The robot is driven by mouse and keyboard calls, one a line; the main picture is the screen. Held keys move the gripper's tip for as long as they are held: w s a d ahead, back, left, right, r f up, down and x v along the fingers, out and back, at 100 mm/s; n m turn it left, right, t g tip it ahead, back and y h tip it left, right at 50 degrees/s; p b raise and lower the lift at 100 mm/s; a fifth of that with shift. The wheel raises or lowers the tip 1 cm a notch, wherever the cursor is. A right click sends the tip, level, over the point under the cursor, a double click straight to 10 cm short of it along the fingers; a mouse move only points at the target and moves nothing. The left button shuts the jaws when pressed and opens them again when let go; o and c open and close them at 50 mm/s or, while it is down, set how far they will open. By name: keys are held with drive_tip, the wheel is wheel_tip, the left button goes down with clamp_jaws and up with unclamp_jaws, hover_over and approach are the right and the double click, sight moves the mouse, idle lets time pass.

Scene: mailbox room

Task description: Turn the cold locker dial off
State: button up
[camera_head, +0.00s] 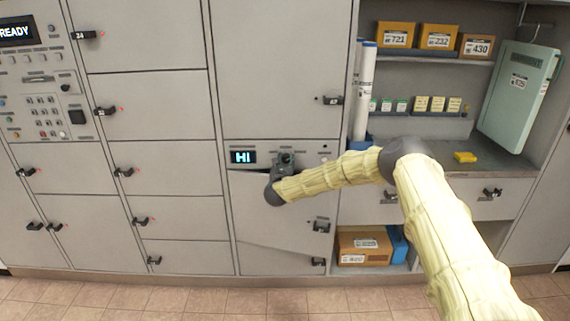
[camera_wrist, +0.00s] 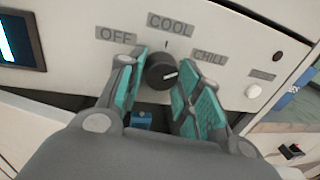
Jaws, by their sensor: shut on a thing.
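The cold locker dial (camera_wrist: 160,72) is a dark round knob with a white pointer line, on a light panel in the wrist view. Labels OFF (camera_wrist: 116,37), COOL (camera_wrist: 170,24) and CHILL (camera_wrist: 209,57) arc above it; the pointer leans right, toward the CHILL side. My gripper (camera_wrist: 162,65) has its teal-padded fingers on both sides of the dial, shut on it. In the head view my gripper (camera_head: 285,160) is at the panel, hiding the dial. A display (camera_head: 243,157) left of it reads HI.
The locker door (camera_head: 285,215) below the panel looks ajar, its edges slanting. A white button (camera_wrist: 253,91) sits right of the dial. Shelves with boxes (camera_head: 395,35) and a counter holding a yellow item (camera_head: 465,157) are to the right. The floor (camera_head: 190,296) in front is clear.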

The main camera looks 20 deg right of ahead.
drive_tip(key=shift+f, duration=0.15)
drive_tip(key=n+b, duration=0.3)
drive_tip(key=b, duration=0.1)
drive_tip(key=shift+f, duration=0.2)
drive_tip(key=n+t+b, duration=0.1)
drive_tip(key=n+b, duration=0.1)
drive_tip(key=b, duration=0.1)
drive_tip(key=shift+n, duration=0.4)
drive_tip(key=n+b, duration=0.3)
drive_tip(key=n, duration=0.1)
drive_tip(key=shift+r, duration=0.1)
drive_tip(key=n+t+b, duration=0.1)
drive_tip(key=n+b, duration=0.1)
drive_tip(key=n, duration=0.2)
drive_tip(key=shift+d+y, duration=0.1)
drive_tip(key=shift+y, duration=0.2)
drive_tip(key=n, duration=0.3)
drive_tip(key=n+y+b, duration=0.1)
drive_tip(key=n, duration=0.2)
drive_tip(key=shift+s+d+r+t+y, duration=0.1)
drive_tip(key=shift+t+y, duration=0.2)
drive_tip(key=shift+t, duration=0.1)
drive_tip(key=n+y, duration=0.1)
drive_tip(key=n, duration=0.5)
drive_tip(key=shift+d+n, duration=0.1)
drive_tip(key=shift+n, duration=0.2)
drive_tip(key=o, duration=1.1)
drive_tip(key=shift+c, duration=0.2)
